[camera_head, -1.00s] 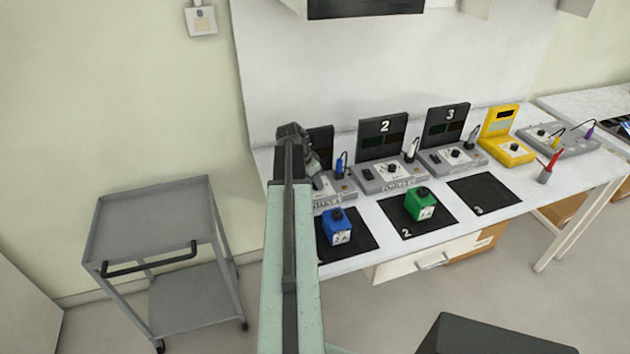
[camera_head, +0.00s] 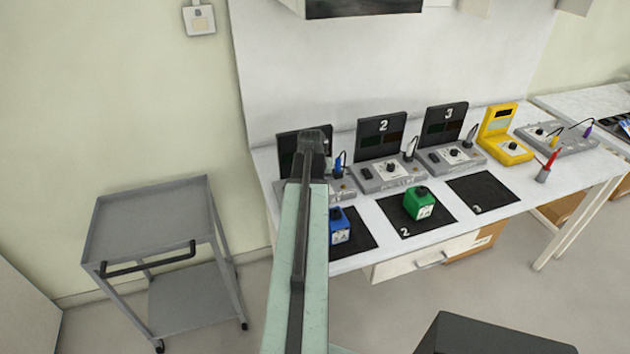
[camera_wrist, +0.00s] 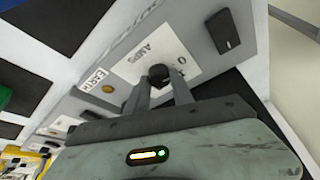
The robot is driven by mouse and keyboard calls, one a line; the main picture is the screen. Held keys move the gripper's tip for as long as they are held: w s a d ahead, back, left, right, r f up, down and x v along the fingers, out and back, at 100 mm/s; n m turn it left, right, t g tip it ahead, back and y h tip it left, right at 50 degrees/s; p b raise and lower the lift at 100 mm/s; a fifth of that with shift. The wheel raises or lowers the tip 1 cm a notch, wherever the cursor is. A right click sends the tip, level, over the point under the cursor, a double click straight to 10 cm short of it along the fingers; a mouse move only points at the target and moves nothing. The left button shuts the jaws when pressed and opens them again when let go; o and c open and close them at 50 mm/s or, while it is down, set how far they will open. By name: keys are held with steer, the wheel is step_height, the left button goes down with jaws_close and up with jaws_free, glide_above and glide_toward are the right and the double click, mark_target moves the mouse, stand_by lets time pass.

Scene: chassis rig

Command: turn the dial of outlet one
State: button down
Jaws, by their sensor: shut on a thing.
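Outlet one (camera_head: 346,190) stands at the left end of the bench row, mostly hidden behind my arm in the head view. In the wrist view its grey sloped panel (camera_wrist: 190,28) carries a white plate marked AMPS and a round black dial (camera_wrist: 159,73). My gripper (camera_wrist: 159,84) has one finger on each side of the dial and is shut on it. The head view does not show my fingertips. The dial's pointer mark cannot be made out.
A black rocker switch (camera_wrist: 223,32) sits near the dial. A blue probe (camera_head: 339,165) stands at outlet one's right side. A blue box (camera_head: 340,232) and a green box (camera_head: 419,204) rest on black mats in front. A grey cart (camera_head: 150,225) stands left.

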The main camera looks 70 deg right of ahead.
steer(key=shift+n, duration=0.4)
steer(key=c, duration=1.1)
jaws_free()
steer(key=p+v, duration=0.7)
steer(key=shift+r, duration=0.35)
steer(key=shift+s+a, duration=0.1)
